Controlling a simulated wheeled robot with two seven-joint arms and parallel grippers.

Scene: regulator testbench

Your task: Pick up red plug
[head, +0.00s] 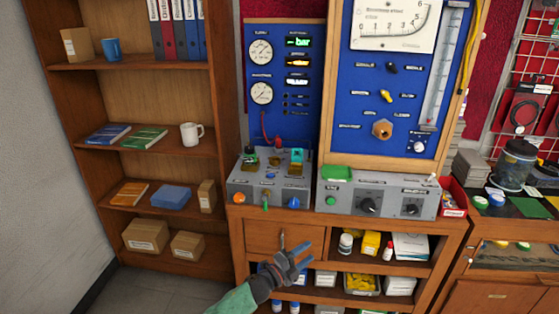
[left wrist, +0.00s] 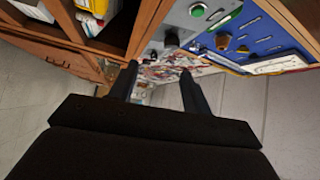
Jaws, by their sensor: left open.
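A small red plug (head: 278,143) shows in the head view at the end of a thin red cable, just above the back of the left grey box (head: 262,190). It is too small to tell how it is seated. My left gripper (head: 293,243) is open and empty, in front of the wooden bench below that box and well away from the plug. In the left wrist view the two dark fingers (left wrist: 157,78) are apart with nothing between them. I cannot make out the red plug in that view. My right gripper is out of view.
A blue gauge panel (head: 287,110) stands behind the left box. A second grey box (head: 375,197) with black knobs is to its right. The bench has a drawer (head: 272,236) and shelves with bottles. A wooden bookcase (head: 150,100) stands left; floor between is clear.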

